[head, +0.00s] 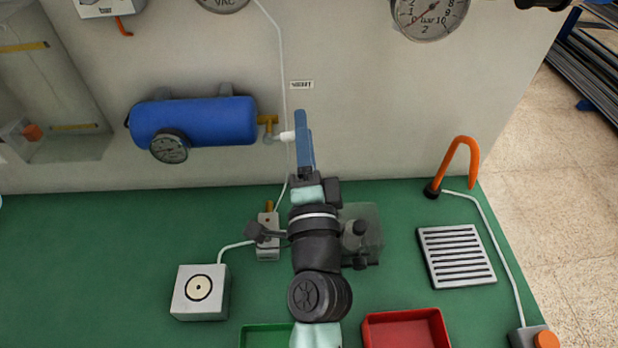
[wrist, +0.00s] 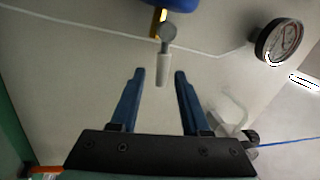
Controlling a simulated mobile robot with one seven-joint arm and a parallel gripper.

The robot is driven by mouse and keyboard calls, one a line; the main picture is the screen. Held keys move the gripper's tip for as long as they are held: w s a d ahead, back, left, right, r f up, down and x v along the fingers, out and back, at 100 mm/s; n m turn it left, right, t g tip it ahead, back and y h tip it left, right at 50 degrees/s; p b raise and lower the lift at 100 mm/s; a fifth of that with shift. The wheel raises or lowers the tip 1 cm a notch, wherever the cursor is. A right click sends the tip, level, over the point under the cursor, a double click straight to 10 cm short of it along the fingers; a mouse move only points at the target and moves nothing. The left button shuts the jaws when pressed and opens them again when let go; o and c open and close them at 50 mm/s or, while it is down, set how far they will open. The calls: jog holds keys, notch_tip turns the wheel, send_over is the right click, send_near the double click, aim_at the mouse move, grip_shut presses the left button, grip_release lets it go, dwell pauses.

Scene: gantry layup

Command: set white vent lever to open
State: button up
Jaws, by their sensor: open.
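The white vent lever (head: 287,136) sticks out to the right from a grey and brass fitting (head: 268,130) on the right end of the blue tank (head: 195,122). In the wrist view the white lever (wrist: 163,70) points down the picture from its round grey pivot (wrist: 168,32). My gripper (head: 302,118) is at the lever's free end, with its blue fingers partly hiding it in the head view. In the wrist view my gripper (wrist: 159,74) is open, with the lever's end seen between the two fingertips. I cannot tell whether they touch it.
A pressure gauge (head: 169,146) hangs below the tank, and a thin white line runs on the wall. On the green bench are a grey box (head: 200,292), a red tray (head: 406,330), a slotted plate (head: 456,256) and an orange hook (head: 460,160).

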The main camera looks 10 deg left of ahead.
jog(key=b+v, duration=0.3)
jog(key=v, duration=0.6)
jog(key=shift+s, duration=0.25)
notch_tip(320, 180, up, 23)
jog(key=w+n+t+p, duration=0.25)
jog(key=n+p, duration=0.25)
jog(key=n, duration=0.3)
jog(key=s+d+r+n+t+h+p, duration=0.2)
jog(key=s+d+r+h, duration=0.1)
jog(key=r, duration=0.8)
jog(key=s+d+r+n+t+h+p, duration=0.2)
jog(key=s+d+r+t+h, duration=0.1)
jog(key=r, duration=0.8)
jog(key=shift+s+d+r, duration=0.4)
jog(key=shift+s+d, duration=0.1)
jog(key=shift+d, duration=0.05)
jog(key=shift+f, duration=0.1)
